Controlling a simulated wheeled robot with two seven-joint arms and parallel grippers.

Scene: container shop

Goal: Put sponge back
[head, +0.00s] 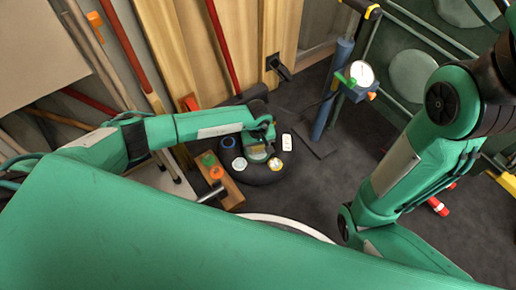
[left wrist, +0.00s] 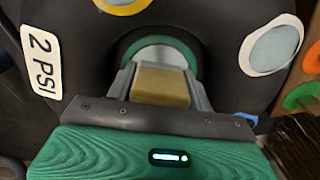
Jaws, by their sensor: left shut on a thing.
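My left gripper (head: 258,153) is shut on a yellowish sponge (left wrist: 160,86), seen between its two grey fingers in the left wrist view. The gripper is over a black round, tyre-like object (head: 262,177) on the floor. In the left wrist view the sponge is in front of a round opening in this object (left wrist: 95,30), with a green ring and a pale disc inside. I cannot tell whether the sponge touches it. My right arm shows at the right in the head view, but its gripper is out of view.
The black object carries a white "2 PSI" label (left wrist: 41,61), a yellow ring (head: 275,164) and a pale disc (head: 240,164). A wooden block (head: 232,193) with green and orange pieces stands beside it. A blue pump with a gauge (head: 361,75) stands behind right. Dark floor lies right.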

